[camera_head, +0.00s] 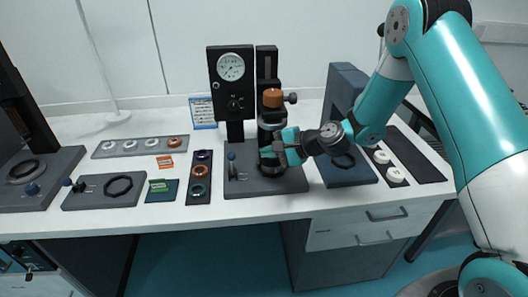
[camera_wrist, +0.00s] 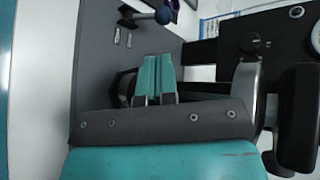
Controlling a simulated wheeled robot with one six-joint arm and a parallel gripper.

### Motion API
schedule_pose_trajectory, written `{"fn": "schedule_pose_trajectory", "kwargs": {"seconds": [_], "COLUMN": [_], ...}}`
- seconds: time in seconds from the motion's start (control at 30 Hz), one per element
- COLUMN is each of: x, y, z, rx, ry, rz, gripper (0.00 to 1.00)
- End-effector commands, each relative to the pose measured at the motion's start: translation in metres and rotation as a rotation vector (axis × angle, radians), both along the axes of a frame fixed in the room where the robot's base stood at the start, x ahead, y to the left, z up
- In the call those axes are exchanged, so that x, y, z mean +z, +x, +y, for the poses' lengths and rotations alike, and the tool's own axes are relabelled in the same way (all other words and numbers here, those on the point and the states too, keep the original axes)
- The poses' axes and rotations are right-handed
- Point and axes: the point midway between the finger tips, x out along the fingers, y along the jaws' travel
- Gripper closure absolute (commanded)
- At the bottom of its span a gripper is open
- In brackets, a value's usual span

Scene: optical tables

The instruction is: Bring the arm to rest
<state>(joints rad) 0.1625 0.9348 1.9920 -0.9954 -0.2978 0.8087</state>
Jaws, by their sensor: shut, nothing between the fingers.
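My teal arm (camera_head: 455,90) reaches in from the right over the table. My gripper (camera_head: 268,155) is at the dark press-like instrument with a round gauge (camera_head: 231,67), low in front of its column and above its grey base (camera_head: 232,187). In the wrist view the two teal fingers (camera_wrist: 157,76) lie side by side, shut, with nothing seen between them. Behind them is a dark round part that they partly hide. Whether the fingers touch the instrument I cannot tell.
The white table (camera_head: 130,222) holds a grey strip with several rings (camera_head: 140,147), a dark strip with rings (camera_head: 199,178), a plate with a black ring (camera_head: 104,191) and a blue-grey stand (camera_head: 348,170) near my wrist. Another instrument (camera_head: 35,175) stands at the far left.

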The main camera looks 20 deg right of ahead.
Motion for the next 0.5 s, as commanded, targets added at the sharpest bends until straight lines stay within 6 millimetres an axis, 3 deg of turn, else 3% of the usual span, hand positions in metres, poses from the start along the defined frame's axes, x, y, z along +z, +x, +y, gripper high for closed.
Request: {"fn": "schedule_pose_trajectory", "kwargs": {"seconds": [0.03,0.23,0.37,0.5], "x": [0.015,0.013,0.001,-0.025], "y": [0.009,0.009,0.008,0.008], "z": [-0.001,0.004,0.006,0.007], "rx": [-0.010,-0.002,0.001,0.002], "ry": [0.010,0.011,0.012,0.011], "rz": [-0.040,-0.038,-0.039,-0.036], "gripper": [1.00,1.00,1.00,1.00]}}
